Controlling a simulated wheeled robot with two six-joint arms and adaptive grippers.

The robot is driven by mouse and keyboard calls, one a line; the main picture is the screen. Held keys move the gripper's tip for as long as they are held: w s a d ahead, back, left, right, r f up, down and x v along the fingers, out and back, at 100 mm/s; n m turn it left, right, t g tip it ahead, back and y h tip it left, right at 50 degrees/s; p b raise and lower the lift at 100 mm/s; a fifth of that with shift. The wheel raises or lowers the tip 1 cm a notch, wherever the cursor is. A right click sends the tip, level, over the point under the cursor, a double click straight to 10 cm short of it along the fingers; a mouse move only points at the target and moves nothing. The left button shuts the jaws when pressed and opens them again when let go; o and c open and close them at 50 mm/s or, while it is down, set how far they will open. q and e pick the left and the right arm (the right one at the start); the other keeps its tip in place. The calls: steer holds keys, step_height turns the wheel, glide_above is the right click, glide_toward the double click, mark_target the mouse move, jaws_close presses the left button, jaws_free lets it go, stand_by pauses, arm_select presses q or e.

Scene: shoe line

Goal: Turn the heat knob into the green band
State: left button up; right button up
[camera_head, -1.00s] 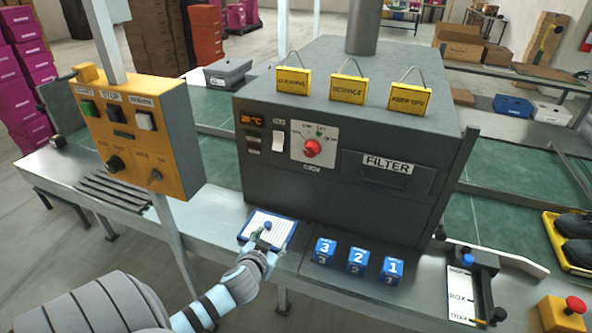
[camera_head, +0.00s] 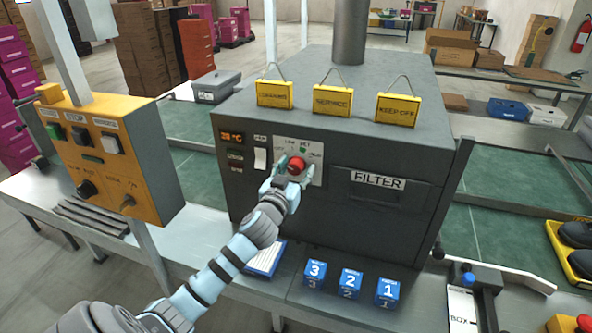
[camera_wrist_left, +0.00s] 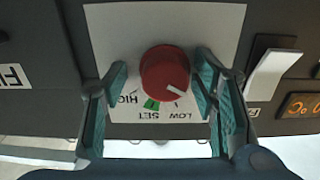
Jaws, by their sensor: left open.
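The red heat knob (camera_head: 296,165) sits on a white dial plate (camera_head: 315,173) on the front of the dark oven. In the left wrist view the plate is upside down. There the knob (camera_wrist_left: 165,72) has a white pointer line on the side of the LOW mark. In the wrist view small gaps show between the fingers and the knob. My right gripper is out of view.
A lit temperature display (camera_head: 232,137) and a white switch (camera_head: 260,159) sit left of the dial. A filter drawer (camera_head: 378,184) is to the right. Numbered blue blocks (camera_head: 350,281) stand on the ledge below.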

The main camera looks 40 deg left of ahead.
arm_select(q)
steer(key=shift+s+r, duration=0.25)
steer(key=shift+s, duration=0.25)
steer(key=shift+s+a, duration=0.1)
steer(key=shift+c, duration=0.9)
steer(key=c, duration=1)
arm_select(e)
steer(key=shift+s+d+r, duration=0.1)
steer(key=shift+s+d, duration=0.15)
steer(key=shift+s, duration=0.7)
